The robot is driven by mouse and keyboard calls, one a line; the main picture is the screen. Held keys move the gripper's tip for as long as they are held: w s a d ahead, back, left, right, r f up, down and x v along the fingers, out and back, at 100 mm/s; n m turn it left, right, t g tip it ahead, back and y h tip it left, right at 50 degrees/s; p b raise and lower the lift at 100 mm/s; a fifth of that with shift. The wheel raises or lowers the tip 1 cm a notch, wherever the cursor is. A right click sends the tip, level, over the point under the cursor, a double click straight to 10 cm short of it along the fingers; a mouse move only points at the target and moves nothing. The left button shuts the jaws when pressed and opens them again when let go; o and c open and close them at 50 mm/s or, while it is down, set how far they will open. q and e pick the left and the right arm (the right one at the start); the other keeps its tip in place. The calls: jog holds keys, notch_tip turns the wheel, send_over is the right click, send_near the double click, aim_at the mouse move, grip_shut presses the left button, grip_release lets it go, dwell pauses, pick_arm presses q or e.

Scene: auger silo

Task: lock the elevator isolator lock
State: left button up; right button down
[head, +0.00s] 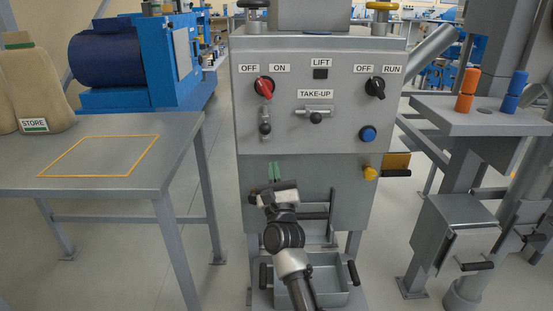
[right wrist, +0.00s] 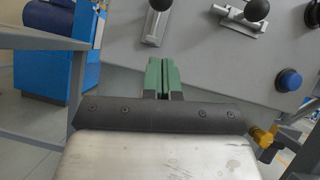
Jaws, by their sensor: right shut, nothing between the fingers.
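The grey control panel (head: 345,140) stands ahead. A red rotary switch (head: 264,86) sits under the OFF and ON labels. Below it is a small upright slide bolt with a black ball knob (head: 265,127); this looks like the isolator lock, and it also shows in the right wrist view (right wrist: 154,22). My right gripper (head: 275,172) is below the panel's lower edge, under the bolt and apart from it. Its green fingers (right wrist: 163,76) are together and empty. My left gripper is out of view.
A sideways bolt (head: 315,116) sits under TAKE-UP, with a black switch (head: 375,88) and blue button (head: 367,134) to its right. A yellow knob (head: 370,174) sticks out at lower right. A grey table (head: 100,180) stands left; a tray (head: 322,292) is below.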

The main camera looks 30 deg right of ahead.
jog(key=v, duration=0.7)
jog(key=shift+s+a, duration=0.1)
jog(key=shift+a, duration=0.05)
